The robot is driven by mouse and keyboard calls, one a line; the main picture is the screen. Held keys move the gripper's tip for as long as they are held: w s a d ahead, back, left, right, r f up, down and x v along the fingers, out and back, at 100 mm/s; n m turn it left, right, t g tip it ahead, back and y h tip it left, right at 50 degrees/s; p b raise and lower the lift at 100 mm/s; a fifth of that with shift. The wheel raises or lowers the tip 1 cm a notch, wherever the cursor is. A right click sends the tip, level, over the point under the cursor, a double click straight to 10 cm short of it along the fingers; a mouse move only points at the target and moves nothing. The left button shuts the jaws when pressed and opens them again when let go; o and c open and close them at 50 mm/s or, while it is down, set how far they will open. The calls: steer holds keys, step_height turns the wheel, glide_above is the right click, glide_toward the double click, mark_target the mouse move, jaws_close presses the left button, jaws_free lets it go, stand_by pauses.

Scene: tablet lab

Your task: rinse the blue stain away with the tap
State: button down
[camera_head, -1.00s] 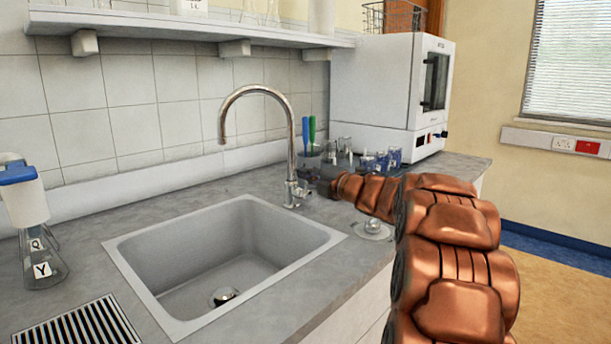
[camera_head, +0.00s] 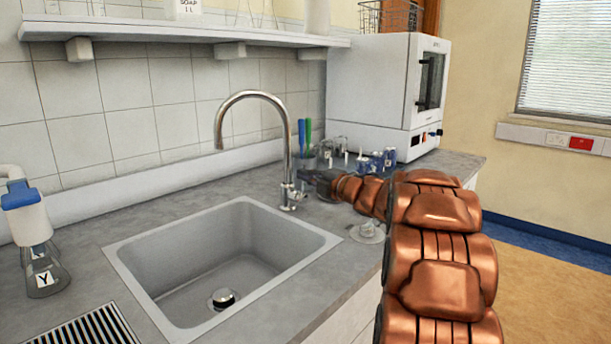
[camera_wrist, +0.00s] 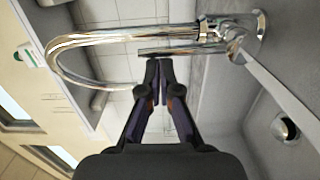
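The chrome tap (camera_head: 287,150) stands upright behind the sink, its curved spout over the basin. It also shows in the wrist view (camera_wrist: 95,40), with a short straight lever (camera_wrist: 180,50) beside its body. No water stream shows. The grey sink (camera_head: 185,248) has a round drain (camera_head: 222,298), which also shows in the wrist view (camera_wrist: 285,128). I see no blue stain on the visible basin surfaces. My gripper (camera_wrist: 159,62) has its fingertips together at the lever's free end. Whether they touch it I cannot tell. In the head view my gripper (camera_head: 318,180) is right of the tap's base.
A flask with a blue-and-white top (camera_head: 28,222) stands on the left counter near a dark grate (camera_head: 85,328). Glassware and blue items (camera_head: 375,162) stand behind my arm, before a white oven (camera_head: 370,88). A shelf (camera_head: 180,32) runs above. Space over the basin is clear.

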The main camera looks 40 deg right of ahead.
steer(key=s+a+b, duration=0.1)
steer(key=s+a, duration=0.1)
steer(key=s, duration=0.9)
steer(key=shift+s+b, duration=0.25)
steer(key=shift+b, duration=0.15)
